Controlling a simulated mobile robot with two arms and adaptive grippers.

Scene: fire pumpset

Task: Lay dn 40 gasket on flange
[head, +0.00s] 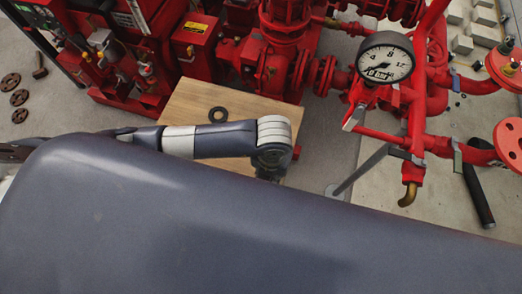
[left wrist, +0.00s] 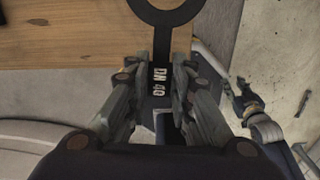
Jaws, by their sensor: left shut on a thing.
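The black DN 40 gasket (left wrist: 162,42) is a flat ring with a tab lettered "DN 40"; the ring's top is cut off by the frame in the left wrist view. My left gripper (left wrist: 161,75) is shut on the tab, and the ring extends beyond the fingertips. In the head view my left wrist is over the wooden board's right part, and my own body hides the fingers and gasket. Red flanges show on the pump piping (head: 322,76) and at the right edge (head: 509,140); I cannot tell which is the task's flange.
A wooden board (head: 183,105) lies below my left arm, with a dark ring (head: 218,114) on it. A pressure gauge (head: 385,62) and red pipes stand to the right. A brass elbow (head: 408,194) hangs below them. Loose dark discs (head: 19,97) lie on the floor at left.

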